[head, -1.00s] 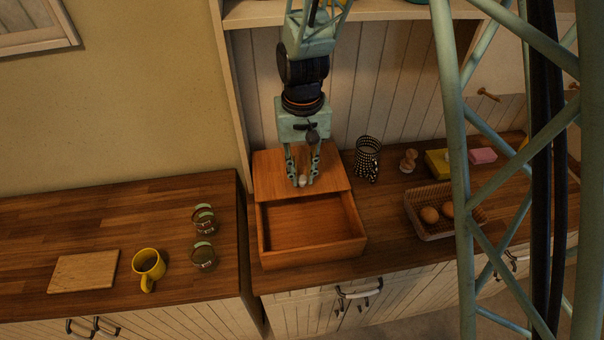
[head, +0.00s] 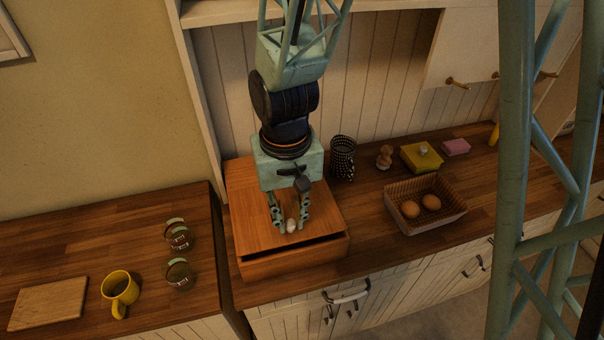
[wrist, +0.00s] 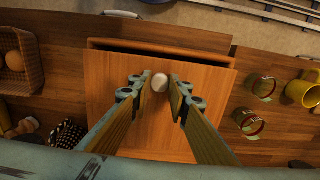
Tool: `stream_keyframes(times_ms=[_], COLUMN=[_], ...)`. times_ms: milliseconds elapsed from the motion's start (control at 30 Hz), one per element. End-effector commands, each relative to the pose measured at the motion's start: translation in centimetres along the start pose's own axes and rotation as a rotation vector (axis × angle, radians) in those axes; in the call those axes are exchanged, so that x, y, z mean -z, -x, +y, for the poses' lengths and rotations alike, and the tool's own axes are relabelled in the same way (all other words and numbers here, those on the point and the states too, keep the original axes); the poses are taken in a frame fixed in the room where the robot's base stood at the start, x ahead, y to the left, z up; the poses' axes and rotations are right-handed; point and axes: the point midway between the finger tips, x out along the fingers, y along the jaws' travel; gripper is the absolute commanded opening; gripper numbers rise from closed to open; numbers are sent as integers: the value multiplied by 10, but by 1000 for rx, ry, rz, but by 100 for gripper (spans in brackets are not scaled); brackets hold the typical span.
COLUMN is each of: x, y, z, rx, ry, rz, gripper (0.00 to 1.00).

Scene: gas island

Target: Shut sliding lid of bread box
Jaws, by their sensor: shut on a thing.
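The wooden bread box (head: 300,262) stands on the counter. Its flat sliding lid (head: 250,220) covers most of the top, with a narrow dark gap along the front edge. The gap also shows at the box's front rim in the wrist view (wrist: 160,50). A small round white knob (head: 291,226) sits on the lid, also visible in the wrist view (wrist: 159,83). My gripper (head: 291,229) is at the knob, with its fingers closed in on either side. The inside of the box is almost fully hidden by the lid.
A yellow mug (head: 119,290), two jars (head: 180,275) and a cutting board (head: 48,303) are on the left counter. A gap separates the two counters.

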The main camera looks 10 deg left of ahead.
Motion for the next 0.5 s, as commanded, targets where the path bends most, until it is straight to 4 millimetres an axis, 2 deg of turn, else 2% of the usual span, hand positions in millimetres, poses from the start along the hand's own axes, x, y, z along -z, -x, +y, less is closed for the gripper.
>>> stream_keyframes(times_ms=[33,167,333,367,500], x=[-8,-19,-19,-19,-18], y=[0,0,2,2,2], z=[-1,-1,-1,-1,-2], rx=[0,0,0,0,0], ry=[4,5,5,5,5], rz=[2,2,3,3,4], gripper=[0,0,0,18,30])
